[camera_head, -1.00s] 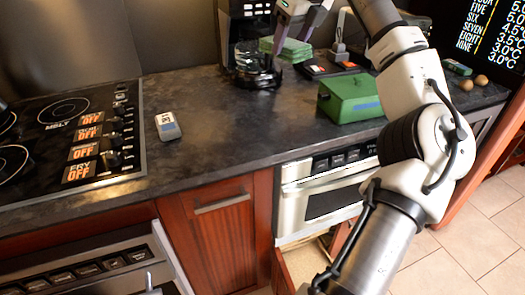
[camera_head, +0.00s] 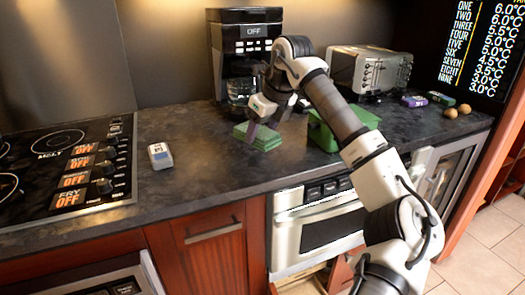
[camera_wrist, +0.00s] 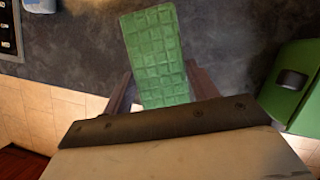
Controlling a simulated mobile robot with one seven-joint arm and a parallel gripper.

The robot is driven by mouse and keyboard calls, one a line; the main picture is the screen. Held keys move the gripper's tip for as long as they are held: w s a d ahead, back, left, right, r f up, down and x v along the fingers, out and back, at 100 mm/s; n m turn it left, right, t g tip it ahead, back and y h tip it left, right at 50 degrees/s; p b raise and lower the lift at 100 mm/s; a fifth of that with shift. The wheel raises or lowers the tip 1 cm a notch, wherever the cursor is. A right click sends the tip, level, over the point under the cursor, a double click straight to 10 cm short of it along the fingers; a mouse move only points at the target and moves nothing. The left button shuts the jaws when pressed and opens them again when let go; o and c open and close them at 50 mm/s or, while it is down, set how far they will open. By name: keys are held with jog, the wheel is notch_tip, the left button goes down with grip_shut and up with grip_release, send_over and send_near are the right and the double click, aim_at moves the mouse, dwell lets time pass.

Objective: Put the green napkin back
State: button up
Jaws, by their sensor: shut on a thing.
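The green napkin (camera_head: 260,137) is a flat, folded-looking pad at the counter's middle, in front of the coffee maker. My gripper (camera_head: 256,126) is shut on the green napkin. In the wrist view the napkin (camera_wrist: 153,45) sticks out lengthwise between my two dark fingers (camera_wrist: 160,84), one at each side; its near end is hidden by my gripper's body. I cannot tell whether the napkin touches the counter or is just above it.
A green box (camera_head: 322,136) stands just right of the napkin, partly behind my arm. The coffee maker (camera_head: 244,32) and toaster (camera_head: 374,70) stand behind. A grey-white device (camera_head: 160,156) lies left, near the stove (camera_head: 70,165). The counter between is clear.

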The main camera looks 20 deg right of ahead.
aim_at(263, 163)
jog(key=shift+f, duration=2.9)
jog(key=shift+f, duration=0.1)
jog(key=o, duration=0.9)
jog(key=shift+r, duration=0.25)
jog(key=v, duration=1.1)
jog(key=shift+s+r, duration=0.15)
jog(key=shift+r, duration=0.25)
